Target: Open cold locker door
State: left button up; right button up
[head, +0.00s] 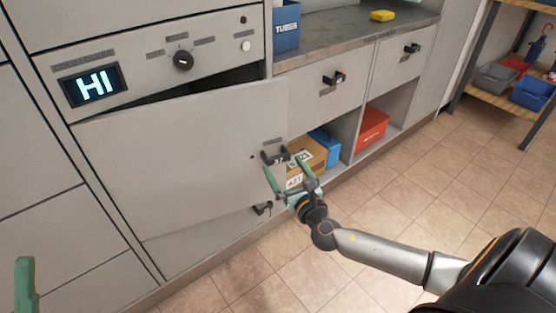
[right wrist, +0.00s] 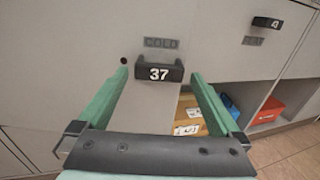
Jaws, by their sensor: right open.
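The cold locker door (head: 180,150) is a grey panel below a control strip with a "HI" display (head: 92,85). It stands ajar, with a dark gap along its top edge. Its black handle (head: 274,153) is near the right edge and shows in the right wrist view as a black handle marked 37 (right wrist: 159,73). My right gripper (head: 281,163) is open, its green fingers on either side of the handle; I cannot tell whether they touch it. One green finger of my left gripper (head: 25,285) shows at the lower left; its other finger is out of view.
Right of the door, an open shelf holds a cardboard box (head: 308,153), a blue box (head: 328,146) and a red box (head: 372,128). A blue tub (head: 286,27) stands on the counter (head: 350,35). The tiled floor (head: 400,195) in front is clear.

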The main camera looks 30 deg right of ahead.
aim_at(279, 159)
jog(key=shift+w+d+b, duration=0.2)
jog(key=shift+w+b, duration=0.05)
jog(key=shift+w, duration=0.9)
jog(key=shift+w+d+b, duration=0.2)
jog(key=shift+w, duration=0.95)
jog(key=shift+c, duration=0.2)
grip_shut()
